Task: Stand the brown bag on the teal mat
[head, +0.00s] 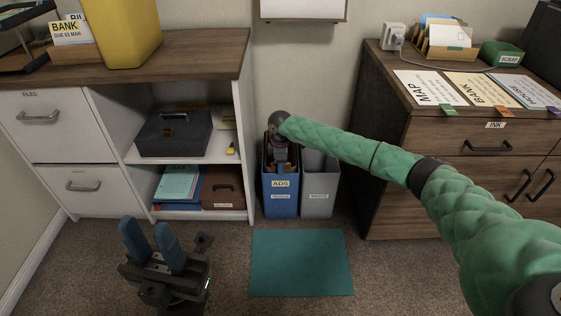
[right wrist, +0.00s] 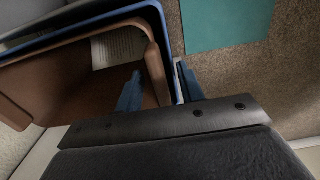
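The teal mat (head: 301,263) lies flat and empty on the carpet in front of the bins, and a corner shows in the right wrist view (right wrist: 228,22). In the right wrist view, a brown open-topped bag (right wrist: 157,72) with printed paper inside sits within the blue bin's rim (right wrist: 163,22). My right gripper (right wrist: 159,88) points down at the blue bin (head: 281,197). Its fingers are apart, on either side of the bag's wall, with gaps showing. Whether the outer finger is inside the bin rim is unclear. My left gripper (head: 152,228) is open and empty above the carpet.
A grey bin (head: 319,191) stands right beside the blue one. A white shelf unit at left holds a dark box (head: 174,134) and a brown case with a handle (head: 222,188). A wooden cabinet (head: 381,170) stands at right. Carpet around the mat is clear.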

